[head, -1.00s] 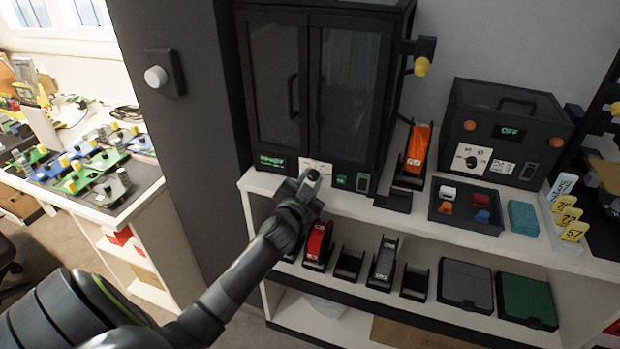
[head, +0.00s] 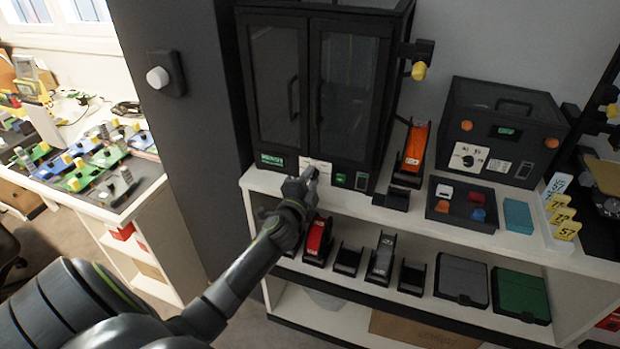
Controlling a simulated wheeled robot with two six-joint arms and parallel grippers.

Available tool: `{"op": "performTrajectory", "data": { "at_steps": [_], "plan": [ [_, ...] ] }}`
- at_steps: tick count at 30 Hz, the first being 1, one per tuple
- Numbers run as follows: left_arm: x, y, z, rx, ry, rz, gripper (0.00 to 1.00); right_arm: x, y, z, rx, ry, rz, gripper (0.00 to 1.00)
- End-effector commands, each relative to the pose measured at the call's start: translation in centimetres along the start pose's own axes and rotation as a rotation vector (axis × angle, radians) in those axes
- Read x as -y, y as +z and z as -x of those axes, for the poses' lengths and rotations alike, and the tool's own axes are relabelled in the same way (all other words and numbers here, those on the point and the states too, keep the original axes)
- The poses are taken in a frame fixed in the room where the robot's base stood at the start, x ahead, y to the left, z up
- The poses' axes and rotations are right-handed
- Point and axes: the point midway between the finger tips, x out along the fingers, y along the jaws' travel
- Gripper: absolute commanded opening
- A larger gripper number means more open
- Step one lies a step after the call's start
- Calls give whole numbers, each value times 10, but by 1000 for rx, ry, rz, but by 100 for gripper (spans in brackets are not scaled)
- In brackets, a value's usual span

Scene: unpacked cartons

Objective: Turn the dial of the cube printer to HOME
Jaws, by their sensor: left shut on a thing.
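A tall black machine with two glazed doors (head: 345,95) stands on the white shelf; I take it as the cube printer. Low on its front are a small green-lit display (head: 271,160), too blurred to read, a white dial panel (head: 319,165) and a green button (head: 341,178). My left gripper (head: 307,176) is at the panel, shut on the dial there. The gripper hides the dial, so I cannot tell where it points. My right gripper is not in view.
A smaller black box (head: 532,130) with its own white dial (head: 467,157) stands to the right. A grey pillar (head: 180,200) is left of the shelf.

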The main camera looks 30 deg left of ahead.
Motion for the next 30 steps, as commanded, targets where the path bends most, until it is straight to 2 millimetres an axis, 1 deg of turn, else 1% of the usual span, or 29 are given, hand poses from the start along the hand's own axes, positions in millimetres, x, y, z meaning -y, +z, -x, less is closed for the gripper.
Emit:
{"op": "performTrajectory", "data": {
  "at_steps": [7,17,18,22,23,30],
  "plan": [
    [-1,0,0,2,2,-33,4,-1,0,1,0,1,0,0],
    [-2,1,0,2,3,-33,4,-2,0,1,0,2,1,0],
    [-2,1,0,2,3,-33,29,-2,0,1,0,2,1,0],
    [-1,0,0,1,2,-33,46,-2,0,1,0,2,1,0],
    [-1,0,0,1,2,-33,48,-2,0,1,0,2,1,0],
    [-1,0,0,1,1,-33,48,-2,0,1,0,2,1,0]
  ]
}}
